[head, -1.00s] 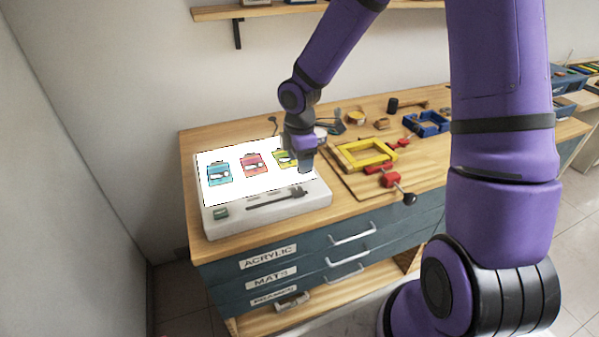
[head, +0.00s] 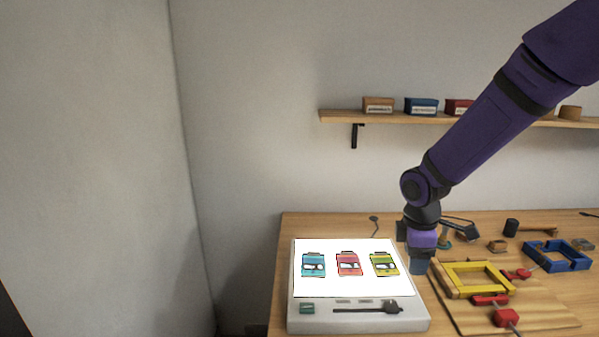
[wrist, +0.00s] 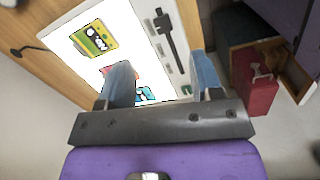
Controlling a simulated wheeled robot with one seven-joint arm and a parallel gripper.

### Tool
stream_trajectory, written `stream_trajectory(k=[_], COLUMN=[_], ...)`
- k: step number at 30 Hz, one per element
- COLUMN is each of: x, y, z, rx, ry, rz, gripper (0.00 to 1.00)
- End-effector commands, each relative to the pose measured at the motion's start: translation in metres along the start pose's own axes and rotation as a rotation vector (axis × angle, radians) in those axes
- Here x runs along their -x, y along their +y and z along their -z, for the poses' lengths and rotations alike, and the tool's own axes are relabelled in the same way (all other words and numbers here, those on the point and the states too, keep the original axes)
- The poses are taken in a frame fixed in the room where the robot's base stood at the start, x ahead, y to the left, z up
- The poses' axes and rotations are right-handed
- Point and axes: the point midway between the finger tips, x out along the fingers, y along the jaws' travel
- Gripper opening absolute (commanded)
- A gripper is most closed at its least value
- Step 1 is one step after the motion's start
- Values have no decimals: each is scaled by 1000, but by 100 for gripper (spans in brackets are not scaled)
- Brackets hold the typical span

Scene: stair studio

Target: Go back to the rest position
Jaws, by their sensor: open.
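My gripper (head: 420,262) hangs at the right edge of the white light panel (head: 358,312) in the head view, fingers pointing down. In the wrist view my gripper (wrist: 165,80) shows two blue-grey fingers spread apart with nothing between them. Three coloured cards lie on the lit panel in a row: a teal one (head: 313,265), a red one (head: 349,264) and a green-yellow one (head: 384,264). The wrist view shows the green-yellow card (wrist: 95,40) clear, while a finger partly hides the other cards.
A yellow frame (head: 478,278) on a wooden board with red clamps (head: 507,317) stands right of the panel. A blue frame (head: 557,255) lies farther right. A wall shelf (head: 350,117) with small boxes hangs behind. The wrist view shows an open drawer (wrist: 283,62) and a red box (wrist: 255,85).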

Motion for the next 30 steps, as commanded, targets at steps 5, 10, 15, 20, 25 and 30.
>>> stream_trajectory(k=[5,10,15,20,25,30], x=[50,92,130,162,189,209], y=[-17,-39,-66,-94,-128,-163], z=[-19,-36,-51,-64,-77,-90], rx=[-198,-392,-588,-768,-956,-1130], ry=[-34,-33,0,58,146,255], rz=[-73,-134,-189,-228,-252,-249], gripper=[60,60,60,60,60,60])
